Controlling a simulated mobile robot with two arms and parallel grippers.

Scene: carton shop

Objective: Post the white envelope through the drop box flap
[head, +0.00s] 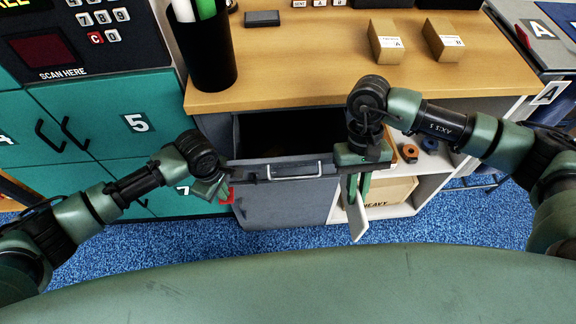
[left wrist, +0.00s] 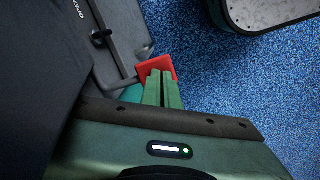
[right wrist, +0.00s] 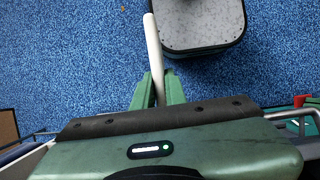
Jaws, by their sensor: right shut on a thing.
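My right gripper (head: 356,180) is shut on the white envelope (head: 359,222), which hangs below the fingers in front of the cabinet. In the right wrist view the envelope (right wrist: 153,55) shows nearly edge-on between the fingers (right wrist: 157,88). The grey drop box (head: 280,205) sits under the wooden counter, left of the envelope. Its flap, with a silver handle (head: 294,170), appears tipped open below a dark opening (head: 290,130). My left gripper (head: 212,190) looks shut and empty beside a red piece (head: 227,196) at the box's left side. The red piece (left wrist: 155,67) lies just beyond the left fingertips (left wrist: 163,76).
The wooden counter (head: 300,75) holds a black pen cup (head: 204,50) and small cartons (head: 386,42). Teal lockers (head: 90,120) stand left. A white shelf with a "HEAVY" carton (head: 390,192) is right of the box. Blue carpet (head: 450,225) is clear in front.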

